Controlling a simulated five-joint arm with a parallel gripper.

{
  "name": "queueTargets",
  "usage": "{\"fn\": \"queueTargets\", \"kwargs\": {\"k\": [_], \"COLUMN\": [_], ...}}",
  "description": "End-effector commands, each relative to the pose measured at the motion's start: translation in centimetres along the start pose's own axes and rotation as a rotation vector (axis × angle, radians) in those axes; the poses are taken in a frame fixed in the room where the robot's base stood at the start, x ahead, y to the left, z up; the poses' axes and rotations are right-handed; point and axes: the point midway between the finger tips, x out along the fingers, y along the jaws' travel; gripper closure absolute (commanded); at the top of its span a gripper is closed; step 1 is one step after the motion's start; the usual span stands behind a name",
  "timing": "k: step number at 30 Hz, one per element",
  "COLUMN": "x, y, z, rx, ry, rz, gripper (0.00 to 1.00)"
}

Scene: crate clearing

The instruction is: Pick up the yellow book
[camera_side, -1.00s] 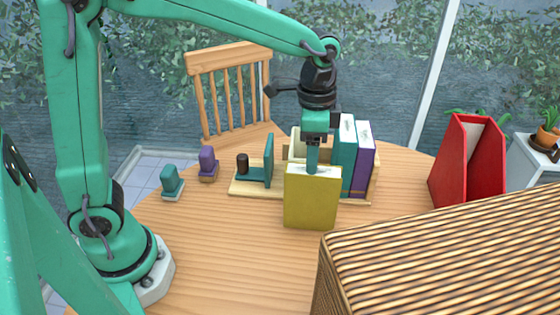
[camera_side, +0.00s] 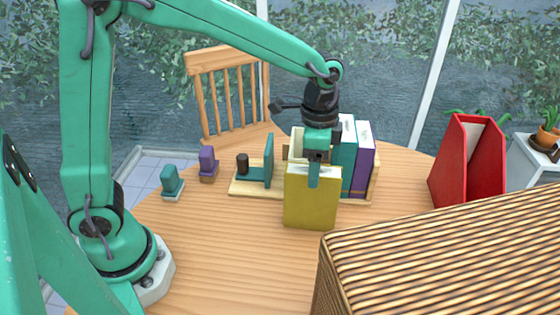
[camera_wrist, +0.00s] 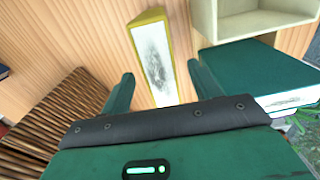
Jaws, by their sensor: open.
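The yellow book (camera_side: 310,208) stands upright on the table in front of the wooden rack, its white page edge facing up. My gripper (camera_side: 314,182) is at its top, and one finger overlaps its near cover in the side view. In the wrist view, my gripper (camera_wrist: 160,75) is open with nothing clamped, and the yellow-edged book (camera_wrist: 158,75) lies in the gap between the two fingers. Gaps show on both sides of it. How far the fingertips reach down past the top edge is hard to tell.
The rack (camera_side: 244,188) behind holds a teal book (camera_side: 344,160), a purple book (camera_side: 362,165) and a cream box (camera_side: 296,145). A wicker crate (camera_side: 450,245) fills the front right. A red file holder (camera_side: 452,165) stands right.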

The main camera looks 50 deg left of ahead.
Motion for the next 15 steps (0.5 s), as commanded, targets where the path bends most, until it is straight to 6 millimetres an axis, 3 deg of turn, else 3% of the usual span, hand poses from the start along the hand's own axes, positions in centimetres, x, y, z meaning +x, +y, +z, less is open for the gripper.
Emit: {"fn": "queueTargets", "kwargs": {"k": [9,15], "x": [3.5,4.6], "y": [0.0,0.0], "z": [0.2,0.1], "rx": [0.000,0.000], "ry": [-0.003,-0.001], "rz": [0.002,0.001], "gripper": [0.38,0.38]}}
